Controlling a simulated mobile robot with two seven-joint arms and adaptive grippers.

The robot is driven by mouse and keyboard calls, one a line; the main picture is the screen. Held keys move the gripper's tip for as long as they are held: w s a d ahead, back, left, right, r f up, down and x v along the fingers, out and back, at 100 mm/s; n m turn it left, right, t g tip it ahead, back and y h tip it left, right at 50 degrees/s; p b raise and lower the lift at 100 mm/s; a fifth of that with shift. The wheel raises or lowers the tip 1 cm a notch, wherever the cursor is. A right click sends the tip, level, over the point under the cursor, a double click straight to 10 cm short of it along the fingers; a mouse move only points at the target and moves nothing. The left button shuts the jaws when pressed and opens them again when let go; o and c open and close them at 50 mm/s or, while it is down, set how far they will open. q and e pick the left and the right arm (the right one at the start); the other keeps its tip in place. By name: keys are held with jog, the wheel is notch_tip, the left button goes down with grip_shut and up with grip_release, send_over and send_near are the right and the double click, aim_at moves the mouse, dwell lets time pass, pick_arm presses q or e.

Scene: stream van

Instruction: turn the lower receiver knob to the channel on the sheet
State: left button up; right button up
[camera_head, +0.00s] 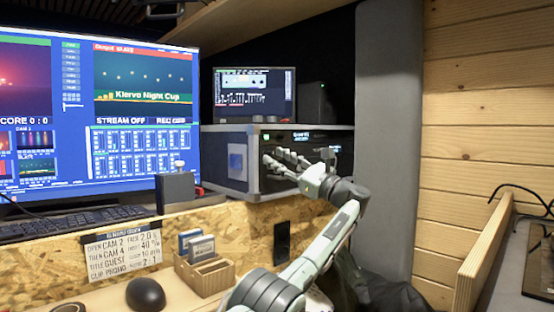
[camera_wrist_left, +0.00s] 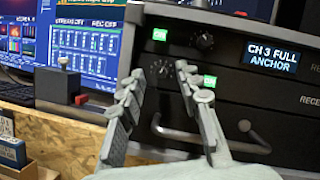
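My left gripper (camera_head: 298,162) is at the front of the black rack case in the head view. In the left wrist view its two fingers (camera_wrist_left: 160,70) are spread, with nothing held between them. Small dial-like marks show on the dark panel between the fingertips; whether a knob is there is unclear. A round black knob (camera_wrist_left: 205,40) sits higher on the panel, right of a green ON light. My right gripper is not in view.
A curved handle (camera_wrist_left: 210,138) and a round knob (camera_wrist_left: 245,126) are low on the rack. A large monitor (camera_head: 140,120) and a keyboard (camera_head: 75,222) are at left. A grey padded pillar (camera_head: 388,130) stands right.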

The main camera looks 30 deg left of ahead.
pick_arm(q)
jog(key=v, duration=1.1)
jog(key=shift+s+d+f, duration=0.1)
jog(key=shift+d, duration=0.05)
